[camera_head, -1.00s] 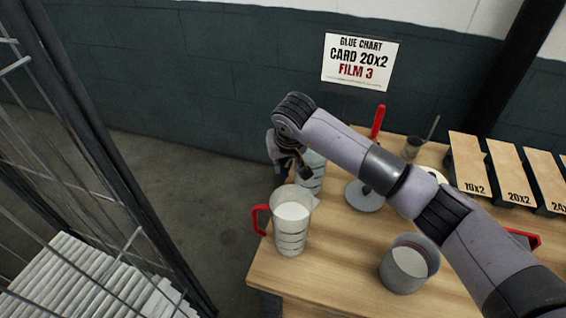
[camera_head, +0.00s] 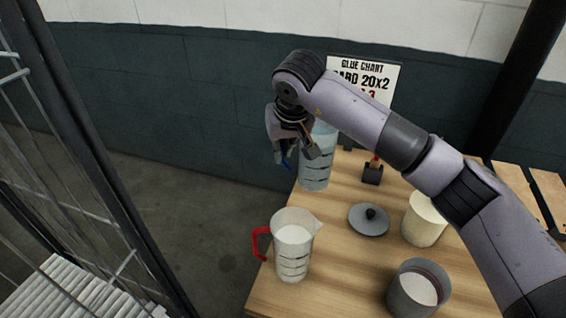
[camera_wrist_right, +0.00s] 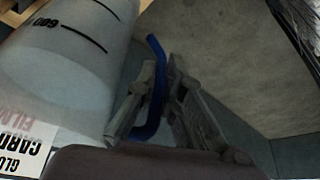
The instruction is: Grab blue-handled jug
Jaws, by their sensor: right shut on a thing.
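The blue-handled jug (camera_head: 318,165) is clear and marked with measuring lines. It appears upright by the table's far left corner, partly behind my right gripper (camera_head: 298,156). My right gripper is shut on its blue handle (camera_head: 286,158). In the right wrist view the fingers (camera_wrist_right: 160,105) close around the blue handle (camera_wrist_right: 155,75), beside the jug wall (camera_wrist_right: 75,60) with its 600 mark. I cannot tell whether the jug's base touches the table. My left gripper is not in view.
A red-handled jug (camera_head: 293,248) with white contents stands at the table's left edge. A grey lid (camera_head: 369,220), a cream container (camera_head: 423,222) and a grey pot (camera_head: 417,290) stand to the right. A wire cage (camera_head: 75,170) is at left.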

